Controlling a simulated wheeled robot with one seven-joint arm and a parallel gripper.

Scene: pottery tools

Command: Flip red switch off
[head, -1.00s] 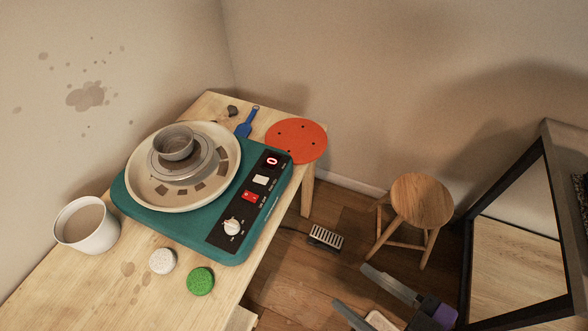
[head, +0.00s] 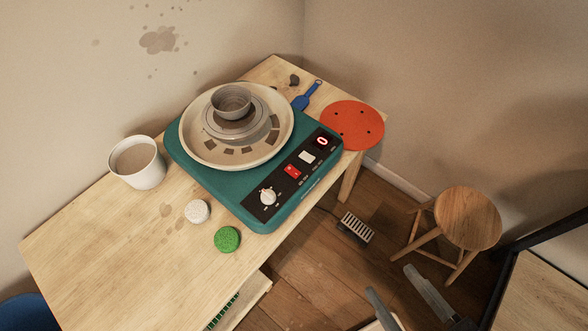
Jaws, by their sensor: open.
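The red switch (head: 292,171) sits on the black control panel (head: 260,183) of a teal pottery wheel (head: 208,187). It lies between a white dial (head: 268,196) and a white switch (head: 307,156). A red lit digit display (head: 322,141) is at the panel's far end. I cannot tell the switch's exact position. A bowl (head: 231,102) stands on the wheel head inside the splash pan (head: 203,152). My gripper (head: 392,291) is open and empty at the lower right, below table height and well apart from the switch.
The wheel stands on a wooden table (head: 105,245). A white bucket (head: 139,165), a white sponge (head: 197,211), a green sponge (head: 228,239), an orange disc (head: 352,125) and a blue tool (head: 306,96) lie around it. A foot pedal (head: 355,227) and a wooden stool (head: 468,218) stand on the floor.

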